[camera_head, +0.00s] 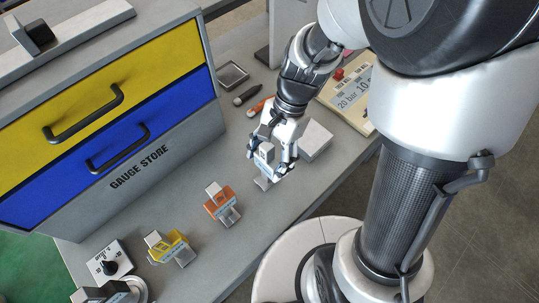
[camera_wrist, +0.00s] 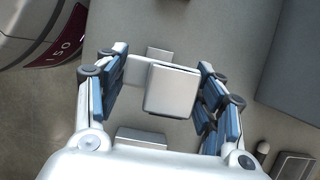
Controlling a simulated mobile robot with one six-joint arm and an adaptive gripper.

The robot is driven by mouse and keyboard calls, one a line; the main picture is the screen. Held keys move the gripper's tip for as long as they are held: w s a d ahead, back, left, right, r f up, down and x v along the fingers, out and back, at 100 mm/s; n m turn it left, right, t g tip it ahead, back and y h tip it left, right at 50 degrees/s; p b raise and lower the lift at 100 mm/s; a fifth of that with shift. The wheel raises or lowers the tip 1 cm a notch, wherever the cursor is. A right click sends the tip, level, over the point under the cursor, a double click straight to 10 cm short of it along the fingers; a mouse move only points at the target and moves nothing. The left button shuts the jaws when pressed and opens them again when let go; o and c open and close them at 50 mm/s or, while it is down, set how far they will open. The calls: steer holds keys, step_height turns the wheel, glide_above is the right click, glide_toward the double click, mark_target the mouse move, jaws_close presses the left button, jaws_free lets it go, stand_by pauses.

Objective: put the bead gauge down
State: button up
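The bead gauge (camera_head: 265,155) is a pale grey block with a foot below it, upright at the bench top in the head view. In the wrist view its square top (camera_wrist: 172,90) lies between my fingers. My gripper (camera_head: 270,158) has one finger on each side of it, and the fingertips appear to meet its pale body. My gripper also shows in the wrist view (camera_wrist: 163,75). Whether the foot rests on the bench (camera_head: 287,203) or hangs just above it is hard to tell.
An orange gauge (camera_head: 220,203) and a yellow gauge (camera_head: 170,248) stand to the lower left. A dial box (camera_head: 109,262) is beyond them. A pale block (camera_head: 315,139) is close on the right. The GAUGE STORE drawers (camera_head: 150,150) stand to the left.

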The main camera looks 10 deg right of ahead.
steer(key=shift+o, duration=1.2)
steer(key=shift+r, duration=0.1)
steer(key=p+v, duration=0.5)
steer(key=v, duration=0.6)
steer(key=s+d+r+n+t+h, duration=0.3)
steer(key=s+d+r+n+t, duration=0.2)
steer(key=s+r+n, duration=0.5)
steer(key=shift+s+r+n+t, duration=0.2)
steer(key=shift+r+n+t, duration=0.4)
steer(key=shift+t, duration=0.6)
steer(key=shift+d, duration=0.1)
